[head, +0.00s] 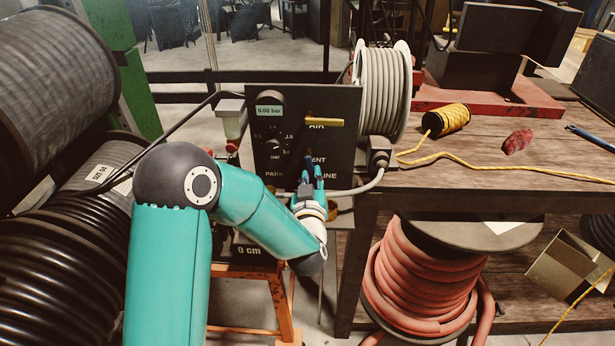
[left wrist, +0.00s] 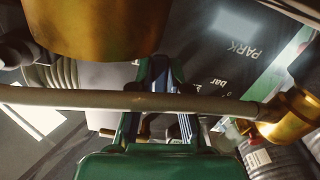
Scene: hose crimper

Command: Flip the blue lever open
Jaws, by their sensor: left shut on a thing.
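The blue lever (head: 309,159) shows as a small dark blue piece low on the panel, just above my left gripper's fingertips. My left gripper (head: 311,177) is at the panel's lower edge, its fingers shut on the blue lever. In the left wrist view the fingers (left wrist: 163,98) are close together around something bluish, partly hidden by a grey hose. The lever's lower part is hidden. My right gripper is not in view.
The grey hose (left wrist: 130,98) crosses before my fingers, between brass fittings (left wrist: 289,115). A white hose reel (head: 381,90) stands right of the panel. The wooden bench (head: 450,185) bears yellow cord (head: 447,119). Large black reels crowd the left.

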